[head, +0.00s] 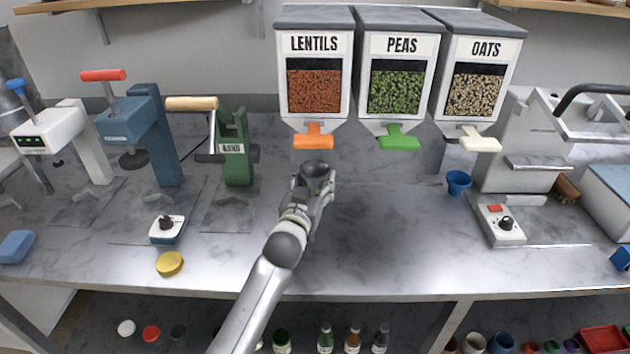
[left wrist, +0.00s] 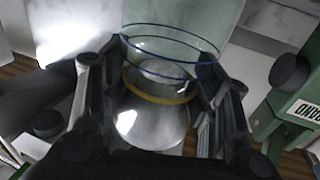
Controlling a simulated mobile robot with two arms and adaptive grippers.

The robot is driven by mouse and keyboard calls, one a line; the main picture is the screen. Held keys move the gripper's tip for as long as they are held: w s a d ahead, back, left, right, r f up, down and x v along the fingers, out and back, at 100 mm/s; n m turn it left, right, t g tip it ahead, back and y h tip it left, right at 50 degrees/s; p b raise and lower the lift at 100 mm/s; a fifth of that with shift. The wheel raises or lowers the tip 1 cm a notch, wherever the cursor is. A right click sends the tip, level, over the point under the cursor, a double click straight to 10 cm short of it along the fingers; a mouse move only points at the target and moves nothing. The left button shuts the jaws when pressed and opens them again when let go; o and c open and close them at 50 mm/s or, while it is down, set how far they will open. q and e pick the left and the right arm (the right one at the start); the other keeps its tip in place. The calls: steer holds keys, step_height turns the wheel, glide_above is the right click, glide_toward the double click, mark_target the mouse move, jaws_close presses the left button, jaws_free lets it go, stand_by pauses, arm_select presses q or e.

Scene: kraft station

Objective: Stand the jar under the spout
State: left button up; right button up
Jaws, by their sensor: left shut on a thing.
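My left gripper (head: 314,188) is shut around a clear glass jar (head: 317,170), which shows just below the orange lentils spout (head: 313,136) in the head view. Whether it is directly beneath the spout or nearer to me, and whether its base touches the counter, I cannot tell. The left wrist view shows the jar (left wrist: 160,112) between the fingers (left wrist: 158,88), with dark blue rings and a yellow band. The peas spout (head: 398,137) is green and the oats spout (head: 480,140) is cream. My right gripper is out of view.
Left of the jar stands a green hand press (head: 235,150), with a blue press (head: 150,130) beyond it. A small blue cup (head: 458,182) stands right. A gold lid (head: 169,263) lies near the front. The counter (head: 390,225) right of my arm is clear.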

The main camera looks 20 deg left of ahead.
arm_select(q)
steer(key=shift+f+b, duration=0.4)
steer(key=shift+f, duration=0.15)
steer(key=o, duration=1.1)
steer(key=shift+r+p, duration=0.45)
steer(key=shift+r, duration=0.15)
steer(key=s+b, duration=0.1)
steer(key=s, duration=1.1)
steer(key=shift+d, duration=0.15)
